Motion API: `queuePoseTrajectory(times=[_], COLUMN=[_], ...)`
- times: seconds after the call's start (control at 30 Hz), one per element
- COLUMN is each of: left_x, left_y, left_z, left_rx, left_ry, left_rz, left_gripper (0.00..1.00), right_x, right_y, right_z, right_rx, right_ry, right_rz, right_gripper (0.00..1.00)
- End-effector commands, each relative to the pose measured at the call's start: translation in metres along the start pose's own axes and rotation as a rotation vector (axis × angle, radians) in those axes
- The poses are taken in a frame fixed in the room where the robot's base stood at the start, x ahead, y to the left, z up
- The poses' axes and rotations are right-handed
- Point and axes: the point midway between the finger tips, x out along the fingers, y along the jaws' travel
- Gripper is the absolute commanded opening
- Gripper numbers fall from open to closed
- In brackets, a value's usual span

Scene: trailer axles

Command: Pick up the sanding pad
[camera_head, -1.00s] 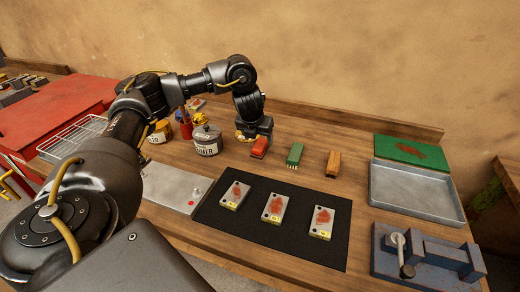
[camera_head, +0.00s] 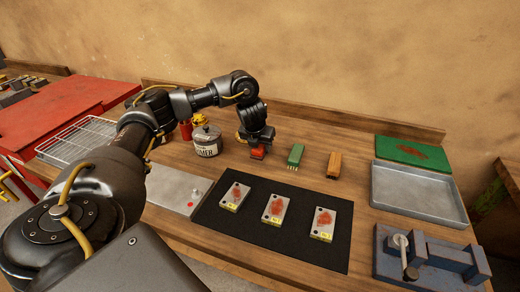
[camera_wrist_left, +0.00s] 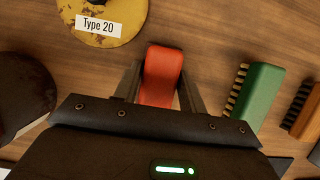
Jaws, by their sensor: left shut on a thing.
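The sanding pad appears to be the red block (camera_head: 257,154) on the wooden bench, behind the black mat. In the left wrist view, the red block (camera_wrist_left: 162,70) lies between the two fingers, its rounded far end sticking out past them. My left gripper (camera_head: 257,147) reaches down over it from above and is shut on it. The gripper (camera_wrist_left: 160,88) hides the block's near end in the wrist view. I cannot tell whether the block is clear of the bench. My right gripper is not in view.
A green brush (camera_head: 296,155) and an orange-brown brush (camera_head: 334,164) stand to the right. A primer tin (camera_head: 206,141) stands to the left. Three rusty plates lie on the black mat (camera_head: 255,237) in front. A yellow disc labelled Type 20 (camera_wrist_left: 105,15) shows in the wrist view.

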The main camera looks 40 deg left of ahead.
Motion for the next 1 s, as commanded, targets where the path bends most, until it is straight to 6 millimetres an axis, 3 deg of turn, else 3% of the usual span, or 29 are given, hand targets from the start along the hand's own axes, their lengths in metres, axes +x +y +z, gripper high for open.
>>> queuePoseTrajectory(times=[0.27,0.47,0.57,0.8,1.0], left_x=[-0.002,-0.016,-0.035,-0.101,-0.132], left_y=[0.000,-0.001,0.000,0.035,0.068], left_z=[0.001,0.008,0.016,0.007,-0.019], left_rx=[0.000,0.000,0.000,-0.001,-0.002], left_ry=[-0.001,-0.005,-0.007,-0.008,-0.003], left_rz=[-0.001,-0.002,0.000,0.000,-0.001], left_gripper=[0.18,0.18,0.18,0.18,0.18], right_x=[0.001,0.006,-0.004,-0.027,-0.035], right_y=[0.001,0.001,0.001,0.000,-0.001], right_z=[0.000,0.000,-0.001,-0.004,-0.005], right_rx=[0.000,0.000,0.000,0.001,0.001], right_ry=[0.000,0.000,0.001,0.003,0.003], right_rz=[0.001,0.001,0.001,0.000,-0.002], right_gripper=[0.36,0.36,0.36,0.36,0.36])
